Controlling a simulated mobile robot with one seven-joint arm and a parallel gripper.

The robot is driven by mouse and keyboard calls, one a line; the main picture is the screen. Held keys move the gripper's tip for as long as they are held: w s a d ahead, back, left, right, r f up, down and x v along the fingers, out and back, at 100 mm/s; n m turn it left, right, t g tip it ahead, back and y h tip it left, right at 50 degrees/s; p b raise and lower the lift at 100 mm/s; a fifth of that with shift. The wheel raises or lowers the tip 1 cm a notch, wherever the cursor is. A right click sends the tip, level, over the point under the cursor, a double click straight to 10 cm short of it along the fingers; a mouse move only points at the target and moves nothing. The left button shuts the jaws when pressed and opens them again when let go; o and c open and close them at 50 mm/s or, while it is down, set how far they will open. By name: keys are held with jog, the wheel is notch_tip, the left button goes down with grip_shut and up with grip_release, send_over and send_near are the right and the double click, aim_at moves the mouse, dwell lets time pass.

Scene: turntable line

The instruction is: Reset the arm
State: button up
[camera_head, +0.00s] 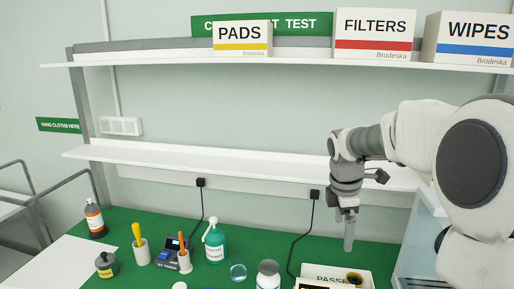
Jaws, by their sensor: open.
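My arm comes in from the right edge, white with grey joints, and bends down at the wrist. My gripper (349,235) points straight down in front of the lower shelf's right part, above the green bench. It is seen nearly edge-on, so the gap between the fingers barely shows. It is open, and nothing shows between the fingers. Below it is a white tray marked PASSED (318,271), with a dark round item in it; the gripper looks apart from it.
A pale-blue machine (420,245) stands right. The lower shelf (230,165) is bare; boxes stand above.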

jog(key=s+a+r+m+t, duration=0.2)
jog(key=s+m, duration=0.6)
jog(key=s, duration=0.4)
jog(key=s+a+r+m+t+y, duration=0.1)
jog(key=s+a+m, duration=0.3)
jog(key=s+m, duration=0.5)
jog(key=s+r+t, duration=0.1)
jog(key=s, duration=0.2)
jog(key=shift+s+a+r+m+y, duration=0.2)
jog(key=shift+s+m+y, duration=0.1)
jog(key=shift+s, duration=0.05)
dwell(0.3)
